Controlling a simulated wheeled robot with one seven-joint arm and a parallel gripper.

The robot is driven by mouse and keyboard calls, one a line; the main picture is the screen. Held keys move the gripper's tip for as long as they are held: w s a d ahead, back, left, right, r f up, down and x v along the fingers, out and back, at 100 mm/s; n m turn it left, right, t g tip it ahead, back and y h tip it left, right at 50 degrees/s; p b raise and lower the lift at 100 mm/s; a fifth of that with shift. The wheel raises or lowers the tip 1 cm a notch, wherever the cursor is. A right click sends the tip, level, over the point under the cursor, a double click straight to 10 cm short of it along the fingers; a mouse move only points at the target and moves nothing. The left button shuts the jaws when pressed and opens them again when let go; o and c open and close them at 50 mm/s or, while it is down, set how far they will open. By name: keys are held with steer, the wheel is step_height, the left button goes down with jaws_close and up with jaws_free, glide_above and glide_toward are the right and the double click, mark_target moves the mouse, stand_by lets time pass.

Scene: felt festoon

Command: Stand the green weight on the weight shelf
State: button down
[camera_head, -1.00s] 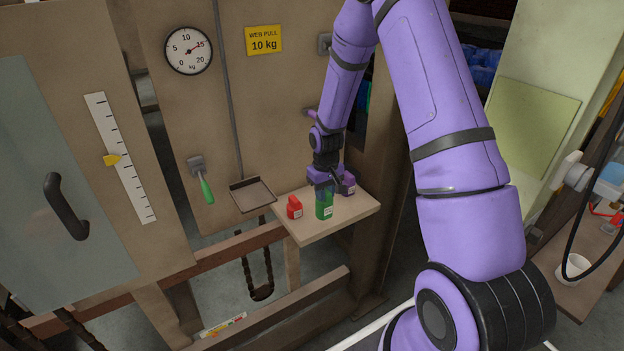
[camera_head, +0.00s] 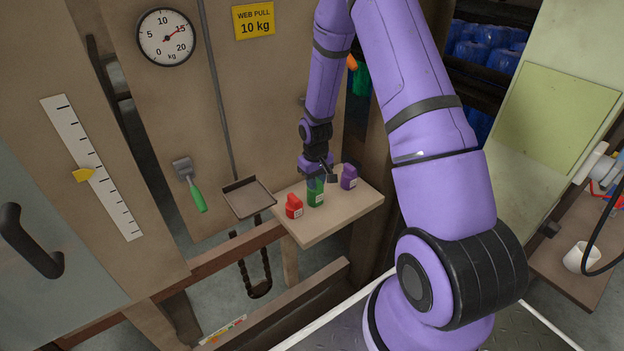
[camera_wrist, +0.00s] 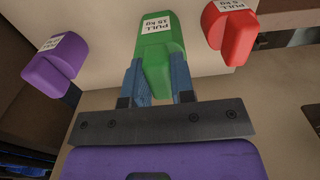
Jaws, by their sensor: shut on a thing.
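The green weight (camera_head: 316,192) is upright at the weight shelf (camera_head: 326,222), between the red weight (camera_head: 293,207) and the purple weight (camera_head: 348,178). Its base appears at the shelf top; I cannot tell whether it touches or hovers just above. My gripper (camera_head: 317,181) comes from above and behind it and is shut on its upper part. In the wrist view the two blue-grey fingers (camera_wrist: 160,82) flank the green weight (camera_wrist: 162,50), whose white label faces up. The purple weight (camera_wrist: 58,58) is apart on the left and the red weight (camera_wrist: 232,28) apart on the right.
A small grey tray (camera_head: 248,198) hangs left of the shelf. A green-handled tool (camera_head: 192,188) and a round dial (camera_head: 165,37) are on the brown panel. The front part of the shelf is bare.

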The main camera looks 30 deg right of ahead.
steer(key=shift+f, duration=0.1)
steer(key=c, duration=1)
jaws_free()
steer(key=shift+o, duration=0.2)
steer(key=s+a+r+t, duration=0.1)
steer(key=s+a+r, duration=0.15)
steer(key=r, duration=0.85)
steer(key=s+a+r+t, duration=0.15)
steer(key=s+r, duration=0.25)
steer(key=r, duration=0.7)
steer(key=s+a+r, duration=0.2)
steer(key=s+r, duration=0.1)
steer(key=r, duration=0.8)
steer(key=s+a+r+t, duration=0.1)
steer(key=s+r, duration=0.3)
steer(key=s, duration=0.5)
steer(key=s+a+r+t, duration=0.1)
steer(key=s+a+r, duration=0.3)
steer(key=s, duration=0.5)
steer(key=shift+s+a+r+t, duration=0.2)
steer(key=shift+s+r+t, duration=0.15)
steer(key=shift+r, duration=0.3)
